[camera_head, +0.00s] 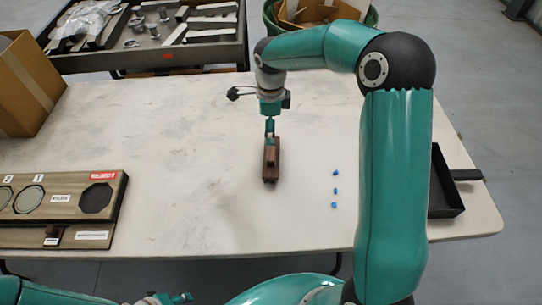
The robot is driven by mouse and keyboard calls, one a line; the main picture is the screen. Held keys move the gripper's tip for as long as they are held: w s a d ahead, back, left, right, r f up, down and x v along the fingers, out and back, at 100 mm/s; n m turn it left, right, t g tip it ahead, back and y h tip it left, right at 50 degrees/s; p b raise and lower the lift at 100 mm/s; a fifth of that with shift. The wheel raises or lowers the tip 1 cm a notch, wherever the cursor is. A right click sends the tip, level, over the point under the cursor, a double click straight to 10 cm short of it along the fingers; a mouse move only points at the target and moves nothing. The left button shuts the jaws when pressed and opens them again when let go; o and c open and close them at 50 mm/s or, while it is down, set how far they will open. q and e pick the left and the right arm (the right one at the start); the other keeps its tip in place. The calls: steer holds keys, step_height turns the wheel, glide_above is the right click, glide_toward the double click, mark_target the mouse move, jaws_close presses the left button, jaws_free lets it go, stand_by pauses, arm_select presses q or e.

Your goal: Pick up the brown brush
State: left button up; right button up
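The brown brush (270,168) is on the pale table (180,150), near the middle, with its long side running away from me. My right gripper (270,138) points down at the far end of the brush, and its fingertips overlap the brush's top there. The fingers show edge-on, so I cannot tell whether they are closed on it. My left gripper (180,298) is low at the bottom edge, in front of the table and away from the brush. It is partly cut off, and its opening is unclear.
Several small blue pieces (335,189) lie right of the brush. A black tray (445,207) sits at the right, partly behind my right arm. A wooden board (115,195) with round recesses is at left, a cardboard box (25,85) behind it. Table left of the brush is clear.

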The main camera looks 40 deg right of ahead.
glide_above(271, 149)
step_height(271, 149, down, 5)
steer(key=shift+w, duration=0.15)
steer(key=shift+f+p, duration=0.45)
step_height(271, 149, down, 4)
steer(key=shift+r+p, duration=0.25)
steer(key=shift+p, duration=0.4)
steer(key=shift+f, duration=0.5)
steer(key=c, duration=0.9)
steer(key=shift+r, duration=0.1)
steer(key=shift+r, duration=0.75)
step_height(271, 149, up, 18)
steer(key=b, duration=0.2)
steer(key=shift+r, duration=0.25)
